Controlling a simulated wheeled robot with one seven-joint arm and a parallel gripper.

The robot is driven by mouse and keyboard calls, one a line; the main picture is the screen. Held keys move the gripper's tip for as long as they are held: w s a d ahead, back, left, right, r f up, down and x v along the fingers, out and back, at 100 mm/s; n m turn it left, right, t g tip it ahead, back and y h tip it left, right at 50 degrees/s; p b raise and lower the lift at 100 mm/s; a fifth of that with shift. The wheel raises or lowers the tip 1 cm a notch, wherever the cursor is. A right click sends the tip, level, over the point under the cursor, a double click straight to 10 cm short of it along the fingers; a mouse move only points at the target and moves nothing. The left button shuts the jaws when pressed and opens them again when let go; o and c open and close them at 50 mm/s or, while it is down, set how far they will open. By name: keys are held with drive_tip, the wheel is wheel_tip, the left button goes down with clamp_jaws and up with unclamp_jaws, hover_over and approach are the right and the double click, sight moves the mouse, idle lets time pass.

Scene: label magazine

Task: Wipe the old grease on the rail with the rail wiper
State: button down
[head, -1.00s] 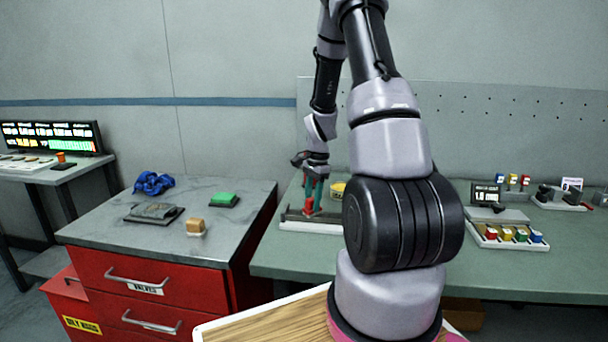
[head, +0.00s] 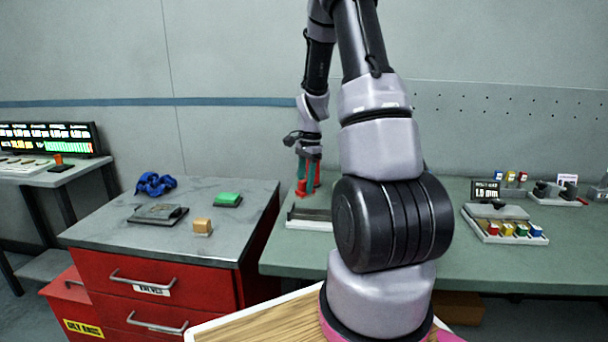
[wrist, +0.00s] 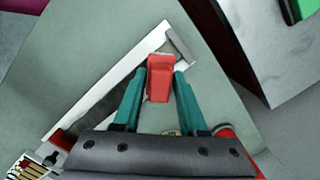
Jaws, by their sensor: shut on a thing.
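My gripper (head: 308,178) has teal fingers and is shut on a red block-like piece, which I take to be the rail wiper (wrist: 160,76). In the head view the red wiper (head: 301,188) appears above the rail, with a gap below it. The rail (wrist: 110,100) is a long dark strip on a white base, running diagonally in the wrist view. Its left end (head: 308,222) shows in the head view on the green bench; my arm hides the rest. A dark reddish patch (wrist: 66,138) lies near the rail's lower end; I cannot tell if it is grease.
Another red object (wrist: 236,136) stands beside my gripper, partly hidden. A tray of coloured items (head: 505,238) sits on the bench (head: 400,285) at right.

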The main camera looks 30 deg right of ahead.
drive_tip(key=shift+r, duration=1.5)
drive_tip(key=shift+s+d, duration=0.1)
